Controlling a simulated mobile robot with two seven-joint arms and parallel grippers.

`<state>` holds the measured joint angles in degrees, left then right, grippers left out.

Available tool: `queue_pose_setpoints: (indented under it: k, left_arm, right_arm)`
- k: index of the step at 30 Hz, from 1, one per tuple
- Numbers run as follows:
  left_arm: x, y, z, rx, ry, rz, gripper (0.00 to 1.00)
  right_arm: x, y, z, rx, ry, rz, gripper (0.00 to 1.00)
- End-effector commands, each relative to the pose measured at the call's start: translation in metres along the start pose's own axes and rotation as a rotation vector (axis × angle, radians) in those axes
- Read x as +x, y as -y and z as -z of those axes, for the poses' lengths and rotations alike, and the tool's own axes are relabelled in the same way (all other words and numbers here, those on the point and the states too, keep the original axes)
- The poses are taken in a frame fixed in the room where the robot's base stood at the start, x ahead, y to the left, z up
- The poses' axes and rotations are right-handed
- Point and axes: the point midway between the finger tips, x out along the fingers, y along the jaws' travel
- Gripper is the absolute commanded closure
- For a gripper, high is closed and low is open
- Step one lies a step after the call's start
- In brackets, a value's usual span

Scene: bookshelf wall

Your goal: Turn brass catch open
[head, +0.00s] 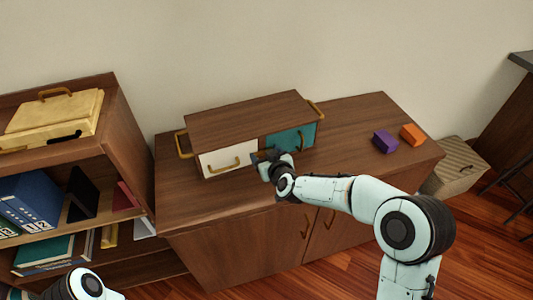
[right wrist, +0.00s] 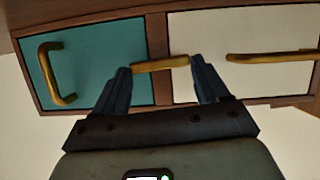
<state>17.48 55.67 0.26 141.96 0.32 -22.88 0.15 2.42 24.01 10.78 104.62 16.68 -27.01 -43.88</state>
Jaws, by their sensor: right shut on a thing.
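A small wooden chest (head: 250,118) stands on the sideboard, with a white drawer front (head: 228,158) and a teal drawer front (head: 291,138). The brass catch (right wrist: 160,63) is a short bar across the wooden divider between the two drawers, lying level in the right wrist view. My right gripper (head: 265,157) is at the chest's front; in the right wrist view its two dark fingers (right wrist: 160,80) are shut on the catch, one at each end. In the head view the gripper hides most of the catch. My left gripper is out of view; only part of my left arm shows.
Each drawer has a brass handle, teal (right wrist: 57,75) and white (right wrist: 272,56), beside my fingers. Brass side handles (head: 184,144) are on the chest. A purple block (head: 385,141) and an orange block (head: 412,134) lie right on the sideboard (head: 350,118). A bookshelf (head: 128,145) stands left.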

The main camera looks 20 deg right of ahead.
Motion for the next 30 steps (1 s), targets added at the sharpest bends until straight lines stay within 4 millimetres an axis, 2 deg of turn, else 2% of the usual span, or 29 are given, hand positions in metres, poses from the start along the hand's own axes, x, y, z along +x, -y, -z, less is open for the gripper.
queue_pose_setpoints:
  k: [7, 15, 30]
  left_arm:
    - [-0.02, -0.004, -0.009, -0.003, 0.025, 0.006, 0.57]
    - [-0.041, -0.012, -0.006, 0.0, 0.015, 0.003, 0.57]
    - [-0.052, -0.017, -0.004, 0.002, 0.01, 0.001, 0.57]
  right_arm:
    - [-0.001, 0.006, 0.004, -0.168, 0.0, -0.064, 0.56]
    - [0.0, 0.009, 0.002, -0.405, -0.001, -0.164, 0.56]
    - [0.002, 0.015, -0.005, -0.845, -0.002, -0.347, 0.56]
